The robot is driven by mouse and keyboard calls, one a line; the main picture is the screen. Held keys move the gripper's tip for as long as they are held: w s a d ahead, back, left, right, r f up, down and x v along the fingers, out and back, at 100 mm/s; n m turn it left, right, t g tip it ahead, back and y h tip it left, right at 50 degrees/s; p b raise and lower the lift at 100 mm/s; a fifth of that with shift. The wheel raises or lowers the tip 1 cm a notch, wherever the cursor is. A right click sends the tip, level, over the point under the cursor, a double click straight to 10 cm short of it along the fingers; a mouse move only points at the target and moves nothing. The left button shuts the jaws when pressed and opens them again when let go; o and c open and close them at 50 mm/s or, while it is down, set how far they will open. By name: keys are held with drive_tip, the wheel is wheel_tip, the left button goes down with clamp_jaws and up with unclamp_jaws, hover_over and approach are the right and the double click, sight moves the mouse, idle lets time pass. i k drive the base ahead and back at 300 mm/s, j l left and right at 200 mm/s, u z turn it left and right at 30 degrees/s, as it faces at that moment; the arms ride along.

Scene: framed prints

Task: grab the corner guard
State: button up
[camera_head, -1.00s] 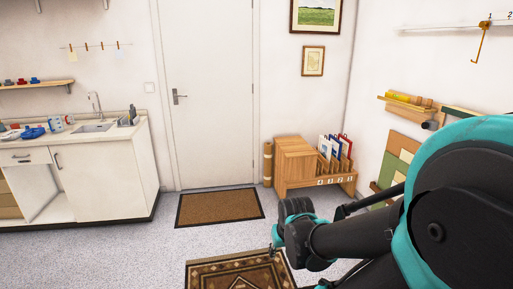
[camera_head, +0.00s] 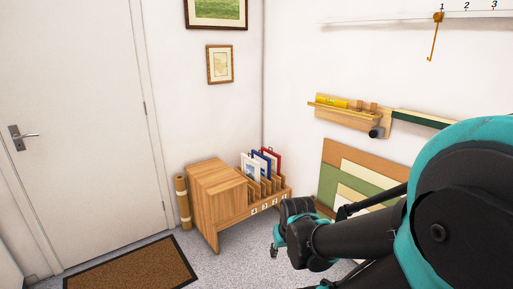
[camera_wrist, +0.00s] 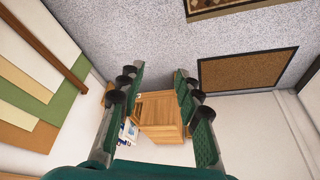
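I cannot pick out a corner guard for sure in either view. My gripper (camera_wrist: 158,78) is open in the wrist view, its two green fingers apart with nothing between them. Beyond the fingers is the wooden cabinet (camera_wrist: 160,112), seen at a distance. In the head view my gripper (camera_head: 278,240) shows only in part at the end of my dark arm, in front of the cabinet's right end.
The wooden cabinet (camera_head: 212,190) holds upright framed prints (camera_head: 262,162) in slots. A rolled tube (camera_head: 182,200) stands beside it. Coloured boards (camera_head: 350,175) lean on the right wall under a wall shelf (camera_head: 345,115). A doormat (camera_head: 135,265) lies before the door (camera_head: 75,130).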

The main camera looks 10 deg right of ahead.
sight(360, 103)
drive_tip(key=i+l+z, duration=0.15)
drive_tip(key=i+z, duration=0.3)
drive_tip(key=i+j+z, duration=0.1)
drive_tip(key=i+z, duration=0.3)
drive_tip(key=i, duration=0.15)
